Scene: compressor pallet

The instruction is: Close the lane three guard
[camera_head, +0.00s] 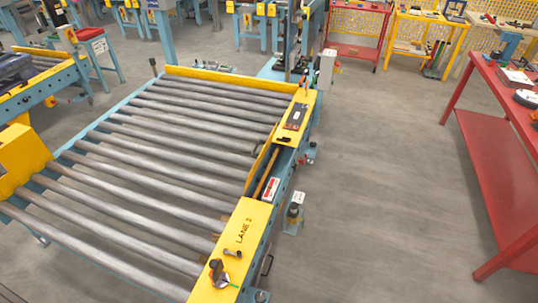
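The lane three conveyor has a yellow side cover (243,240) marked "LANE 3" along its right rail. Between this cover and a farther yellow cover (296,118), a yellow guard flap (261,160) stands tilted up on the roller side, with a dark handle on it. The guard looks open. The channel beside it is uncovered and shows an orange-brown rod (271,176) and a small red and white label (271,189). My gripper is not in view.
Grey rollers (150,165) fill the conveyor bed left of the guard. Loose small parts (218,272) lie on the near cover. A red table (500,150) stands at the right. Clear grey floor (390,180) lies between it and the conveyor.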

